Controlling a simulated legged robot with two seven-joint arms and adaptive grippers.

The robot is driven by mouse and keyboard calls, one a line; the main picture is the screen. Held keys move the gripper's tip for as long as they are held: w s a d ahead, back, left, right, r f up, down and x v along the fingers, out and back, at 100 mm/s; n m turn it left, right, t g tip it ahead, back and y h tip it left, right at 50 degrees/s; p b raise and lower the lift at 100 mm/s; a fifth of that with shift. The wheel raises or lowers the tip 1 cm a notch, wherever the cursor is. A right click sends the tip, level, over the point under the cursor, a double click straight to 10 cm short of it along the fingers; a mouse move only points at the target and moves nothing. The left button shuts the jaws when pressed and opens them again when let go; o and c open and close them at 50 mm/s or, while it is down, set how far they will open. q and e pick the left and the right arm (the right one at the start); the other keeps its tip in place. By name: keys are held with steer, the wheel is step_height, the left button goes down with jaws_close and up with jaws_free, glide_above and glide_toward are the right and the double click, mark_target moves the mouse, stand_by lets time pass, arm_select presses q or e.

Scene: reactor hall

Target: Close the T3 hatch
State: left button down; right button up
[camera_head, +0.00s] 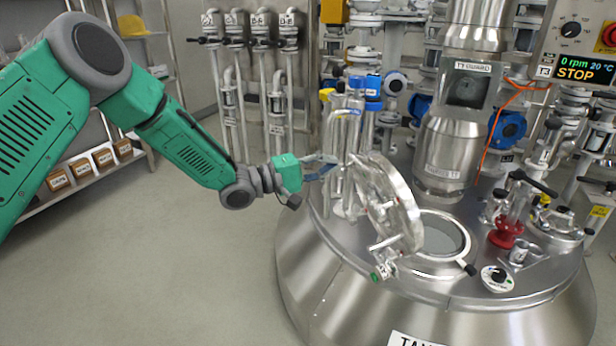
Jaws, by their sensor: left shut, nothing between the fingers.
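The round metal hatch lid (400,200) stands raised and tilted on top of the steel reactor vessel (320,255). To its right the hatch opening (442,238) with its metal rim is uncovered. A bracket with a green-tipped handle (383,270) shows at the lid's lower front edge. My left gripper (326,167) comes in from the left and is shut and empty. Its fingertips are near the upper left of the lid, by the upright pipes; whether they touch anything I cannot tell. No T3 label is readable on the lid. My right gripper is out of view.
Upright pipes with blue and yellow fittings (345,130) stand behind the lid. A steel column (450,150) rises behind the opening. A red valve (506,232) and black handles crowd the right side. A control panel (575,65) reads STOP. The floor at left is clear.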

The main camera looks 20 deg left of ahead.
mark_target(352, 159)
arm_select(q)
steer(key=x, duration=0.3)
steer(key=shift+d+b, duration=0.3)
steer(key=shift+b, duration=0.1)
steer(key=shift+a, duration=0.1)
